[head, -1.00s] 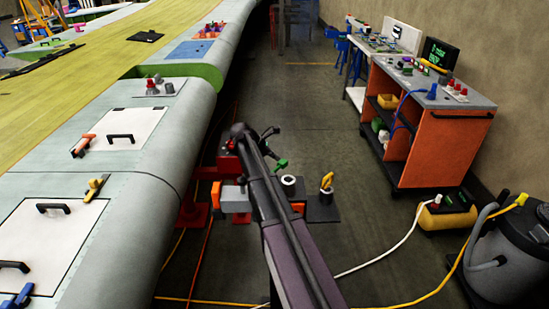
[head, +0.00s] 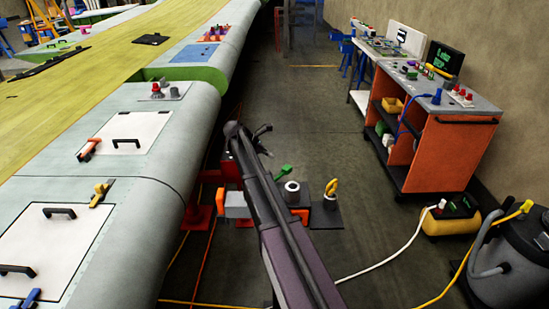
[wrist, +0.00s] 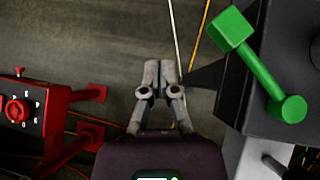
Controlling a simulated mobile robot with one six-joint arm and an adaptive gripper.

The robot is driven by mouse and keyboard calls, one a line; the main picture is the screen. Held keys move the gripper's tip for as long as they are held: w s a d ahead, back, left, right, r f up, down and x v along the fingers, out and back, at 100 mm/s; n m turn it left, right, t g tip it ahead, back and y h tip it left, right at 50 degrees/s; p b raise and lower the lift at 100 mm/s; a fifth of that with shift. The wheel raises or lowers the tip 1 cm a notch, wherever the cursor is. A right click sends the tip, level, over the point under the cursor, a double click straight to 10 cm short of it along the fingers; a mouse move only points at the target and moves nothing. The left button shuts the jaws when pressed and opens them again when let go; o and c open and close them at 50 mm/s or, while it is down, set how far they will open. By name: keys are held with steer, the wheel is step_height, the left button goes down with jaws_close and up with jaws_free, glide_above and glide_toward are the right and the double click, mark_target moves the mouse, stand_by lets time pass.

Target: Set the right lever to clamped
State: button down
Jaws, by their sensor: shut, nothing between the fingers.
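A green lever (wrist: 262,68) is mounted on a dark block (wrist: 296,32) at the right of the wrist view. Its round pivot is at the lower right and its square grip at the upper left. In the head view a green handle (head: 284,171) shows just right of my arm. I see no label telling which lever position is clamped. My gripper (wrist: 160,66) is shut and empty, left of the green lever and apart from it. In the head view my arm hides the gripper.
A red box (wrist: 22,110) with a numbered dial stands left of my gripper.

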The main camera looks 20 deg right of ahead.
steer(key=w+a+r+p, duration=0.3)
steer(key=w+r+p, duration=0.2)
steer(key=shift+r, duration=0.25)
steer(key=shift+s, duration=0.2)
stand_by(0.6)
